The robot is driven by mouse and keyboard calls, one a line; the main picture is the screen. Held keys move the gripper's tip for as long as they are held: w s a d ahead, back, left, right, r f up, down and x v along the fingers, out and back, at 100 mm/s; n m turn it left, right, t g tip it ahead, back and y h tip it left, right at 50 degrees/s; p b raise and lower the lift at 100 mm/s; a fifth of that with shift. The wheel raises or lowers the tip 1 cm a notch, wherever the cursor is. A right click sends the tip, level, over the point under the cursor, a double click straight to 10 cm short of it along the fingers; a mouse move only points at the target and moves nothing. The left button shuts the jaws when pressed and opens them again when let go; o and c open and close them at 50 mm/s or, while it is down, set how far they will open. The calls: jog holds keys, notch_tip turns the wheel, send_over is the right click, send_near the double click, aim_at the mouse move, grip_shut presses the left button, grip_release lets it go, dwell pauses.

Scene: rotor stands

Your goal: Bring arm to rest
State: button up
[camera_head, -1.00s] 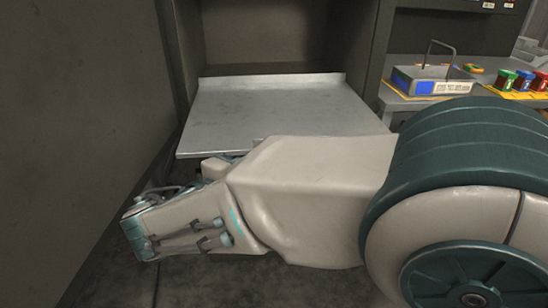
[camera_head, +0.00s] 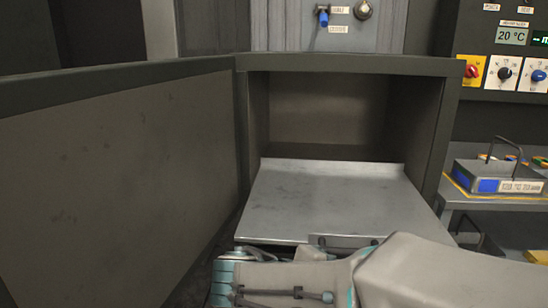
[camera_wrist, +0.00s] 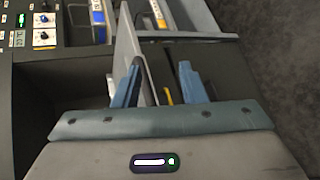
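My arm (camera_head: 425,275) shows at the bottom of the head view, bent across the front of a grey metal tray (camera_head: 325,195). Its pale joint with teal parts lies at the tray's front edge. My gripper (camera_wrist: 160,80) is in the wrist view, with two blue fingers standing apart. A thin grey panel edge and a small yellow strip show behind or between the fingers; I cannot tell whether anything touches them. The fingers are hidden in the head view.
The tray sticks out of an open dark compartment (camera_head: 330,110). On the right are a bench with a handled grey box (camera_head: 495,178) and a control panel (camera_head: 515,72) with knobs.

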jog(key=s+d+r+m+g+y+p, duration=0.4)
jog(key=s+r+g+y+p, duration=0.15)
jog(key=p, duration=0.55)
notch_tip(320, 180, up, 8)
jog(key=s+a+m+t+y+p, duration=0.1)
jog(key=m+t+y+p, duration=0.1)
jog(key=m+y+p, duration=0.2)
jog(key=y+p, duration=0.2)
jog(key=p, duration=0.2)
jog(key=shift+a+r+t+p, duration=0.15)
jog(key=shift+r+t+p, duration=0.05)
jog(key=shift+t+p, duration=0.15)
jog(key=shift+s+d, duration=0.1)
jog(key=shift+d, duration=0.1)
